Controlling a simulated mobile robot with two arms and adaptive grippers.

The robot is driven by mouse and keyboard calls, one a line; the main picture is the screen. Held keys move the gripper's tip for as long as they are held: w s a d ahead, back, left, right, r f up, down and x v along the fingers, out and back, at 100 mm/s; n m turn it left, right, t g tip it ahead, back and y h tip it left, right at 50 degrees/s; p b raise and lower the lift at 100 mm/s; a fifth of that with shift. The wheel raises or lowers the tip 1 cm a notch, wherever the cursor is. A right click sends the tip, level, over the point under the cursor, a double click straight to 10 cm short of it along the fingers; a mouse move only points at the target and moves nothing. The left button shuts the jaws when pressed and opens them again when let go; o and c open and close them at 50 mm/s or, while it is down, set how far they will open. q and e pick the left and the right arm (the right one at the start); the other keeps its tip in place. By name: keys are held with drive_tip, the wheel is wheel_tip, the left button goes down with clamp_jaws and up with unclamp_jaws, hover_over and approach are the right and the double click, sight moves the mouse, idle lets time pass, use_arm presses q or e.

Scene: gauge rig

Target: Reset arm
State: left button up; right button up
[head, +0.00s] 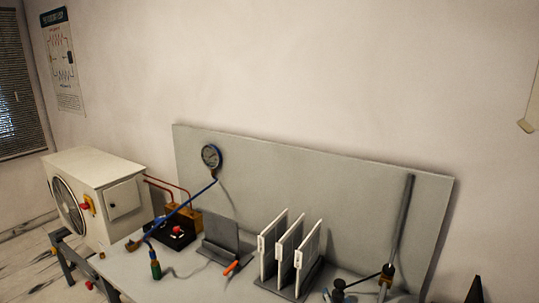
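Neither of my grippers can be made out in the head view. A small dark pointed shape (475,290) shows at the bottom right edge, cut off by the frame, and I cannot tell what it is.
A white outdoor unit (100,190) with copper pipes stands at the left. White panels (290,250) stand upright in a dark rack. A grey backboard (300,185) runs behind. A tall grey rod (403,220) and small dark parts (338,290) are at the right.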

drive_tip(key=s+d+f+m+g, duration=0.1)
drive_tip(key=s+f+m+g, duration=0.1)
drive_tip(key=s, duration=0.3)
drive_tip(key=s+d+f+m+g, duration=0.1)
drive_tip(key=s+f+m+g, duration=0.1)
drive_tip(key=s+f, duration=0.2)
drive_tip(key=s+d+f+m+g+h, duration=0.1)
drive_tip(key=s+f+m, duration=0.1)
drive_tip(key=s, duration=0.4)
drive_tip(key=shift+s+d+f+m+g, duration=0.15)
drive_tip(key=shift+d+f+m+g, duration=0.2)
drive_tip(key=shift+f, duration=0.3)
drive_tip(key=s+f+m+g, duration=0.2)
drive_tip(key=s+g, duration=0.1)
drive_tip(key=s, duration=0.6)
drive_tip(key=s+f+m+g, duration=0.2)
drive_tip(key=s+g, duration=0.1)
drive_tip(key=s, duration=0.5)
wheel_tip(320, 180, down, 32)
drive_tip(key=s+b, duration=0.2)
drive_tip(key=b, duration=0.5)
drive_tip(key=s+d+f+g+b, duration=0.2)
drive_tip(key=s+d+f+b, duration=0.1)
drive_tip(key=s+f, duration=1.4)
wheel_tip(320, 180, down, 4)
drive_tip(key=shift+d+f+b, duration=0.15)
drive_tip(key=shift+b, duration=0.6)
